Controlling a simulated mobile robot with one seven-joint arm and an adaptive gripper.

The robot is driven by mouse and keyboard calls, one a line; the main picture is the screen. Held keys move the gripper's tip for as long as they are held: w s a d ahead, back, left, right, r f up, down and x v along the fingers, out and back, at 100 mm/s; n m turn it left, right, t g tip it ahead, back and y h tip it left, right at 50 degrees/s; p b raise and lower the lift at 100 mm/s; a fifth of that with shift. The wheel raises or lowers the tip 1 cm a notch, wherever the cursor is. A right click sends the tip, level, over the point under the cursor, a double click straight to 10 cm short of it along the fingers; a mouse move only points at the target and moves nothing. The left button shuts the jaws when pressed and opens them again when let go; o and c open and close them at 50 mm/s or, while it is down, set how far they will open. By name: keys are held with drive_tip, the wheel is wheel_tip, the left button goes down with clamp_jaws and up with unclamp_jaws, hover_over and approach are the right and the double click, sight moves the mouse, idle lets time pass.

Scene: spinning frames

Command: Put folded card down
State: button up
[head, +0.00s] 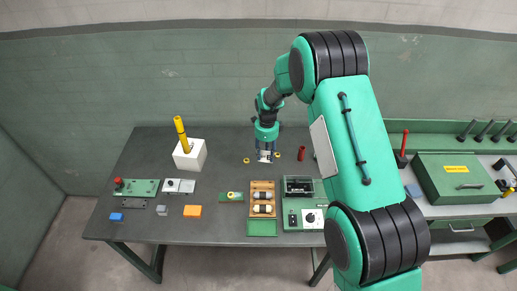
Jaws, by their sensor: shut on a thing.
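My gripper (265,151) hangs downward over the back middle of the dark table (225,170). It is shut on a small pale piece, the folded card (264,159), at its fingertips. The card is very small in this view, so its fold and its exact gap to the table cannot be made out. Small yellow rings lie on the table on both sides of my gripper, one at the left (246,160) and one at the right (277,154).
A red cylinder (301,153) stands right of my gripper. A wooden tray (262,186) and a green device (305,217) lie in front. A white block (190,155) holding a yellow rod (181,131) stands at left. Table between block and gripper is clear.

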drive_tip(key=shift+w+a+f+m+b, duration=0.2)
drive_tip(key=shift+w+a+f+m, duration=0.2)
drive_tip(key=shift+f, duration=0.3)
drive_tip(key=shift+w+a+f+m+b, duration=0.15)
drive_tip(key=shift+w+a+f+m, duration=0.2)
drive_tip(key=shift+f, duration=0.35)
drive_tip(key=shift+w+a+f+m+b, duration=0.25)
drive_tip(key=shift+w+f+m, duration=0.1)
drive_tip(key=shift+f+m, duration=0.3)
drive_tip(key=shift+w, duration=0.15)
drive_tip(key=shift+w+a+f+p, duration=0.25)
drive_tip(key=shift+w+a, duration=0.4)
drive_tip(key=shift+w, duration=1.9)
drive_tip(key=shift+w+a+f+p, duration=0.25)
drive_tip(key=shift+w+a, duration=0.4)
drive_tip(key=shift+w, duration=1.9)
drive_tip(key=shift+w+a+f+p, duration=0.25)
drive_tip(key=shift+w+a, duration=0.4)
drive_tip(key=shift+w, duration=1.9)
drive_tip(key=shift+f, duration=0.15)
drive_tip(key=shift+f, duration=1.65)
drive_tip(key=shift+f, duration=0.1)
drive_tip(key=o, duration=0.8)
drive_tip(key=shift+c, duration=0.2)
drive_tip(key=shift+r, duration=0.2)
